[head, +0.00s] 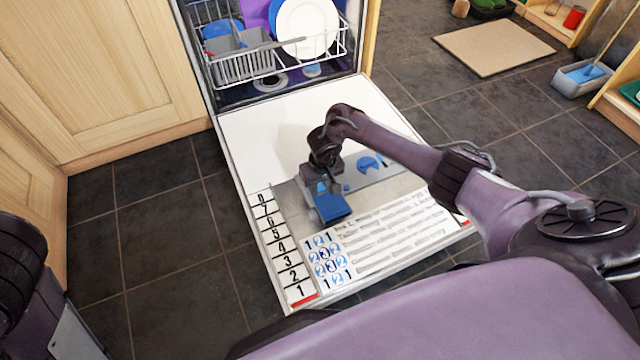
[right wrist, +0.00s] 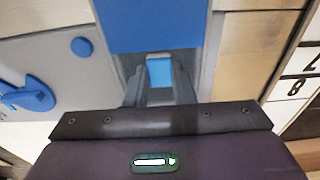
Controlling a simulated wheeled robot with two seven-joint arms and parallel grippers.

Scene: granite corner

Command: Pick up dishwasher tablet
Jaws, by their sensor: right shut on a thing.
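The dishwasher tablet (right wrist: 159,70) is a small block, blue with a pale top edge, seen in the right wrist view. My right gripper (head: 323,190) is shut on it, with a grey finger on each side. The gripper points down over the detergent dispenser (head: 374,175) on the open dishwasher door. A flat blue panel (head: 333,207) lies right beside the fingertips; it also shows in the right wrist view (right wrist: 150,25). In the head view the tablet is mostly hidden by the gripper. I cannot tell whether it touches the surface below. My left gripper is out of view.
The open door (head: 255,140) lies flat, with printed labels along its near end. Behind it, the lower rack (head: 250,70) holds plates and a cutlery basket. Wooden cabinets (head: 100,80) stand at left.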

